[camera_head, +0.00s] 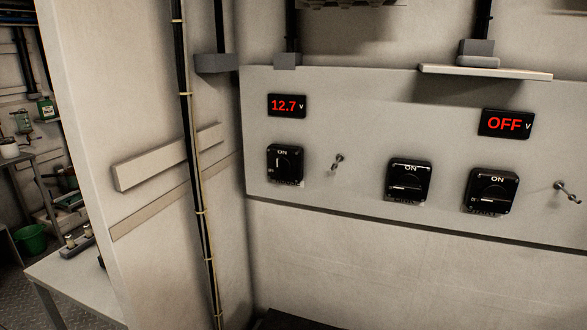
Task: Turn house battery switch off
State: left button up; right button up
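Three black rotary battery switches, each marked ON at the top, sit on a pale wall panel (345,190). The left switch (285,165) has its handle mark upright, under a display (287,106) reading 12.7 V in red. The middle switch (409,181) and the right switch (491,191) have their handle marks level. A display (505,124) above the right switch reads OFF V. The small labels are too blurred to tell which switch is the house one. Neither of my grippers is in view.
A small metal key or toggle (337,163) sits right of the left switch, and another (567,192) at the far right. A shelf (485,72) juts out above. A cable run (191,130) and a side wall stand left, with a bench (75,275) beyond.

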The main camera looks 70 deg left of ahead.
aim_at(281, 166)
jog(key=u, duration=2.25)
